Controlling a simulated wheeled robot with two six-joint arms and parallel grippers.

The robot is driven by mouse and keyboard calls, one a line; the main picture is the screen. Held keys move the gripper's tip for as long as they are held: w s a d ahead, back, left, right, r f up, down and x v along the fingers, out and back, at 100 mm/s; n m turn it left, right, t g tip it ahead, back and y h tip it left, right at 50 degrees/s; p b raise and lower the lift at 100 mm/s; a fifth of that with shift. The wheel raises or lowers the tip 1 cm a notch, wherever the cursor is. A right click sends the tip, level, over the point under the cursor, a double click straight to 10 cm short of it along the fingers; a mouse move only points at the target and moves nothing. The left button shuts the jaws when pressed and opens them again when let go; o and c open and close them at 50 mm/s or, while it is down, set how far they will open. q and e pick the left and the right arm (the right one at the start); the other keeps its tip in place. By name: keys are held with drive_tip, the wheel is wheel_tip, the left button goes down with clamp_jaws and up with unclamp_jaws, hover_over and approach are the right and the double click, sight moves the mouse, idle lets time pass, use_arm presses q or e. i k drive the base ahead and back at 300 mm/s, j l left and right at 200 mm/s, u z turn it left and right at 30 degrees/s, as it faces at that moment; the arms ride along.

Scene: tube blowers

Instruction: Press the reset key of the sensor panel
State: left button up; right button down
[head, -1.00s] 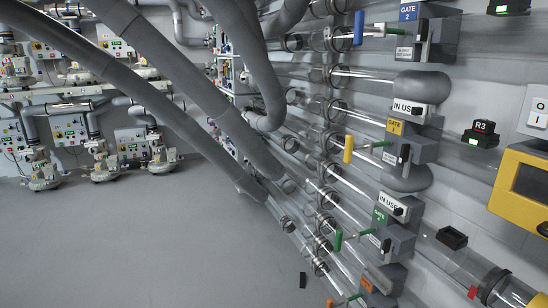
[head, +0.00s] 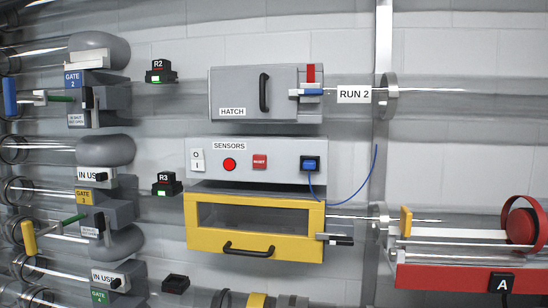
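The sensor panel (head: 257,171) is a grey box labelled SENSORS, fixed on the wall near the middle of the head view. Its reset key (head: 260,162) is a small red square marked RESET. Left of the key is a round red light or button (head: 229,164), and further left a white O/I switch (head: 197,160). Right of the key a blue plug (head: 310,165) sits in a black socket with a blue cable hanging from it. Neither of my grippers shows in the view. Nothing covers the panel's front.
Above the panel is a grey hatch box (head: 240,95) with a black handle. Below it is a yellow windowed drawer (head: 200,243) with a black handle. Gates and clear tubes (head: 25,190) crowd the left. A red tray (head: 440,279) juts out at the lower right.

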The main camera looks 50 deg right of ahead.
sight(259, 161)
drive_tip(key=z, duration=1.55)
